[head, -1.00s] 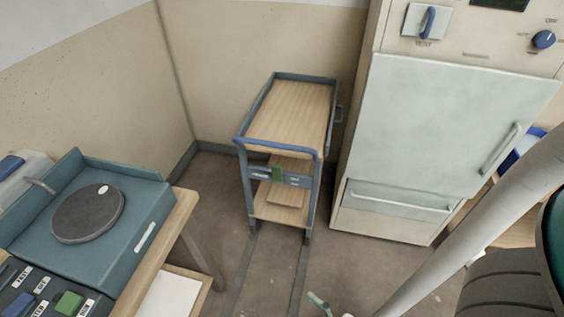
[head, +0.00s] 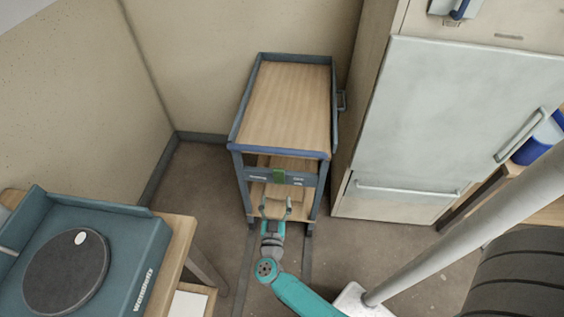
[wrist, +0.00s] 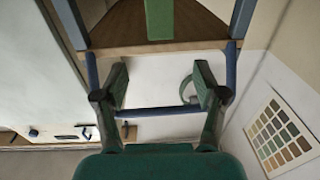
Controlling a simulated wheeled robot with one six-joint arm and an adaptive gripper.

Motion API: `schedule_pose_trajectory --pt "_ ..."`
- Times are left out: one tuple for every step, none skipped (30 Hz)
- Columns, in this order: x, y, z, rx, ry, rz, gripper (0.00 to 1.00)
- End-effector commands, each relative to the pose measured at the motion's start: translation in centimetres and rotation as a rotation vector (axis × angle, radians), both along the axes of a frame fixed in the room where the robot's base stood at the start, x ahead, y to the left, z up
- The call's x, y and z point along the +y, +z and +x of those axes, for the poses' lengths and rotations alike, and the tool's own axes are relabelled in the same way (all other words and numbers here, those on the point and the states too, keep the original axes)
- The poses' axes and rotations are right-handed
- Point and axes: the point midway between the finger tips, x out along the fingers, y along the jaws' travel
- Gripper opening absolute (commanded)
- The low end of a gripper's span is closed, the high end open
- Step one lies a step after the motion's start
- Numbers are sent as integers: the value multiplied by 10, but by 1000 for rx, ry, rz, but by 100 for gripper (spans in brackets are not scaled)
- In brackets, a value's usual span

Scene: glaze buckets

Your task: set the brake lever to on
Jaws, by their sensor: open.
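The brake lever (head: 279,176) is a small green piece on the blue-grey front panel of the cart (head: 285,110), below its top. Pale markings on both sides of it are too small to read, so I cannot tell its setting. My gripper (head: 275,206) is open and empty, in front of the cart and a little below the lever in the head view. In the wrist view the fingers (wrist: 160,85) are spread apart, and a green bar (wrist: 160,20), apparently the lever, stands at the top centre, beyond the fingertips and apart from them.
A tall pale cabinet (head: 445,120) stands close to the cart's right side. A table with a teal wheel unit (head: 140,240) is at the lower left. Walls close in behind and left. Bare floor (head: 200,175) lies between table and cart.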

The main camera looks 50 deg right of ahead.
Motion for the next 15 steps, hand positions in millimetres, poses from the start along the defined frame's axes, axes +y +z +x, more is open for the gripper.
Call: schedule_pose_trajectory --pt "-1 -2 7 10 -16 6 71" --pt "-2 -4 9 17 -24 10 71" --pt "-3 -6 12 23 -32 12 71" --pt "-4 -6 13 27 -37 13 71" --pt "-4 -7 14 29 -41 16 71" --pt "-6 -7 15 31 -43 17 71" --pt "-7 -8 16 31 -45 17 71" --pt "-9 -7 18 31 -45 17 71" --pt "-11 -7 20 31 -45 17 71" --pt "-14 -7 22 31 -45 17 71" --pt "-17 -7 24 30 -46 16 71" --pt "-22 -7 28 30 -46 16 71" --pt "-26 -7 31 30 -46 16 71" --pt "-31 -7 34 30 -47 16 71" --pt "-36 -6 39 30 -46 16 71"
